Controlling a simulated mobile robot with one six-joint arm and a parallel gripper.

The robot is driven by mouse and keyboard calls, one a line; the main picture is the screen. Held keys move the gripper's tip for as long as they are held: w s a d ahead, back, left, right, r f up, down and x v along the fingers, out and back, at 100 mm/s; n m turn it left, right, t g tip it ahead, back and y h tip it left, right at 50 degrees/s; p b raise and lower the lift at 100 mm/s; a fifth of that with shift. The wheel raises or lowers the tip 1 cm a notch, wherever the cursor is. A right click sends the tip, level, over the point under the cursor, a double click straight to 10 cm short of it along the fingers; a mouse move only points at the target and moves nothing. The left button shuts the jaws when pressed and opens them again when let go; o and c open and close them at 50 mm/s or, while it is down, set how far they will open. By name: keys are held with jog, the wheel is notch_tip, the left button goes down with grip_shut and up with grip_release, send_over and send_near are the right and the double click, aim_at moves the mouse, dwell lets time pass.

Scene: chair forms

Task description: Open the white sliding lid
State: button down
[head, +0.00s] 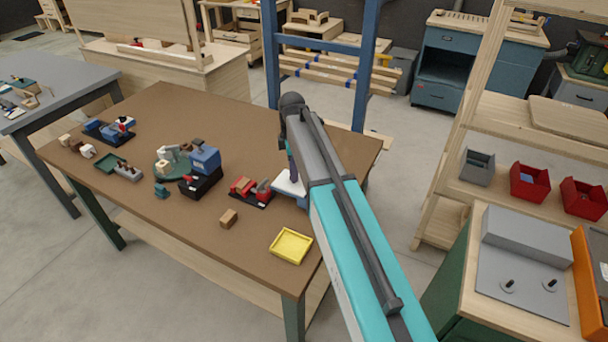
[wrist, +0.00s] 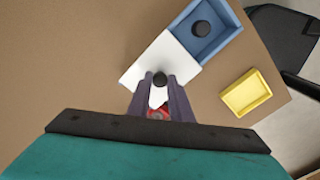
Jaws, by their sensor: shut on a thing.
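The white sliding lid (wrist: 157,58) has a dark round knob (wrist: 160,79). In the wrist view the lid sits toward the lower left of a blue box (wrist: 226,47). The box's upper-right part is uncovered, and a dark round thing (wrist: 201,28) lies inside it. My gripper (wrist: 159,81) is shut on the knob, one finger on each side. In the head view part of the white lid (head: 286,183) shows beside my arm, which hides most of the box and gripper.
A yellow tray (head: 291,246) and a small wooden block (head: 229,218) lie toward the table's near edge. A red and dark device (head: 250,190) stands just left of the lid. More small items stand farther left on the brown table (head: 175,245).

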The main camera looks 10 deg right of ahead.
jog(key=shift+w+a, duration=0.25)
jog(key=shift+a, duration=0.05)
jog(key=c, duration=1.6)
grip_release()
jog(key=shift+r+b, duration=1.5)
jog(key=shift+r, duration=5.45)
